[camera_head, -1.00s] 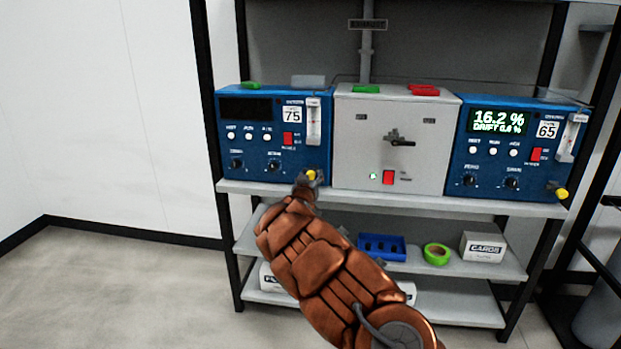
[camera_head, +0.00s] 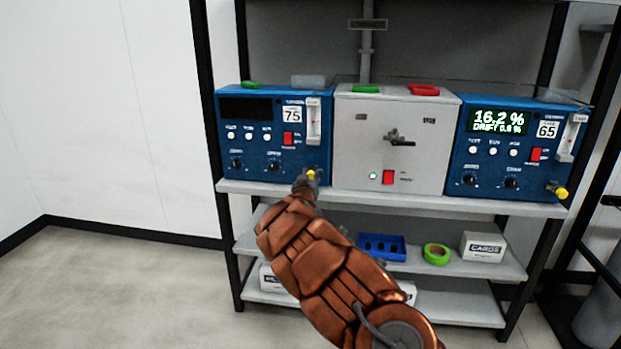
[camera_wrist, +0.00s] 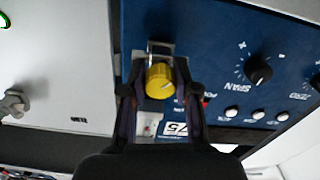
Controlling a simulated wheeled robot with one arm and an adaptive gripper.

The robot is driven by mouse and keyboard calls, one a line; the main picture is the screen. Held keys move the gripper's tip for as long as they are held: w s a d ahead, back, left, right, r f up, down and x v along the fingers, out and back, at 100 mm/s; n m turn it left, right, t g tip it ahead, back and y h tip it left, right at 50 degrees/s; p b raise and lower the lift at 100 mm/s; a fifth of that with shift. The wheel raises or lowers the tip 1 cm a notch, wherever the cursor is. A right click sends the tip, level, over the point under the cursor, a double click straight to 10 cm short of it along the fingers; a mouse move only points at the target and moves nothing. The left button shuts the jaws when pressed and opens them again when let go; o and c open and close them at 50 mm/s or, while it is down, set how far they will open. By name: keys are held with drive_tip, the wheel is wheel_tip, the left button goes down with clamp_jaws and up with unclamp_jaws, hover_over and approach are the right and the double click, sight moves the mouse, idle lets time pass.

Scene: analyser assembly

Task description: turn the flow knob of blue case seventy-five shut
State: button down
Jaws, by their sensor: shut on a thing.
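Blue case seventy-five (camera_head: 262,135) stands at the left of the upper shelf, with its "75" label and a dark display. Its yellow flow knob (camera_head: 311,174) is at the lower right of its front. In the wrist view, which sees the case upside down, the yellow knob (camera_wrist: 160,80) sits between my two fingers. My gripper (camera_wrist: 160,88) is shut on the knob, one finger on each side. In the head view my gripper (camera_head: 306,184) is at the case's lower right corner, partly hidden by my arm.
A grey box (camera_head: 395,140) with a black handle and a red switch stands right beside the case. Blue case sixty-five (camera_head: 520,150), its display lit with 16.2 %, is further right. A blue tray (camera_head: 382,247), green tape (camera_head: 436,254) and a white box (camera_head: 482,247) are on the lower shelf.

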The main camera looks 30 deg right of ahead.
drive_tip(key=shift+a+m, duration=0.1)
drive_tip(key=shift+m, duration=0.4)
drive_tip(key=shift+f+m+b, duration=0.15)
drive_tip(key=shift+m+b, duration=0.25)
drive_tip(key=shift+m, duration=0.1)
drive_tip(key=shift+m+b, duration=1.5)
drive_tip(key=shift+m, duration=0.6)
drive_tip(key=m+b, duration=0.5)
drive_tip(key=m, duration=0.2)
drive_tip(key=shift+w+b, duration=0.1)
drive_tip(key=shift+b, duration=0.25)
drive_tip(key=m+b, duration=0.3)
drive_tip(key=m, duration=0.1)
drive_tip(key=shift+m, duration=0.3)
drive_tip(key=m+b, duration=0.2)
drive_tip(key=shift+m, duration=0.4)
drive_tip(key=m+b, duration=0.3)
drive_tip(key=m, duration=0.1)
drive_tip(key=shift+m+b, duration=0.55)
drive_tip(key=shift+m, duration=0.65)
drive_tip(key=shift+r, duration=0.2)
